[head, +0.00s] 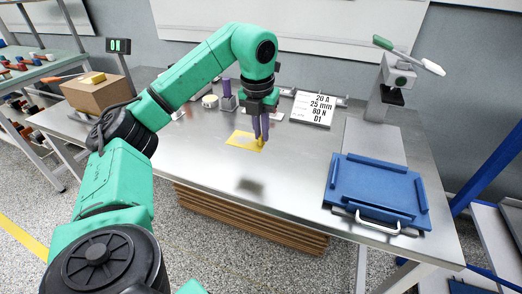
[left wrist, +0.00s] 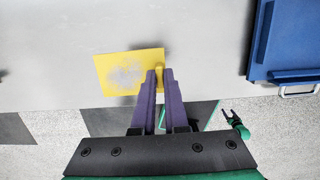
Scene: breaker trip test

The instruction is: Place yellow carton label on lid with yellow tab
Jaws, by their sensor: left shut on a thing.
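The yellow carton label (head: 243,140) is a thin flat piece with a speckled grey patch; it also shows in the left wrist view (left wrist: 128,72). My left gripper (head: 261,143) has purple fingers and points down. It is shut on the label's small upright yellow tab at the label's right edge (left wrist: 160,73). The label is low over the steel bench; a dark shadow lies nearer the bench's front edge. A brown carton (head: 97,95) stands at the back left with a yellow piece (head: 93,78) on top. I cannot make out a lid's tab.
A blue tray-like board (head: 375,187) with raised strips and a white handle lies at the bench's right. A printed sign (head: 312,108), a small purple holder (head: 228,98) and a lever press (head: 392,80) stand behind. The bench (head: 297,165) between label and board is clear.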

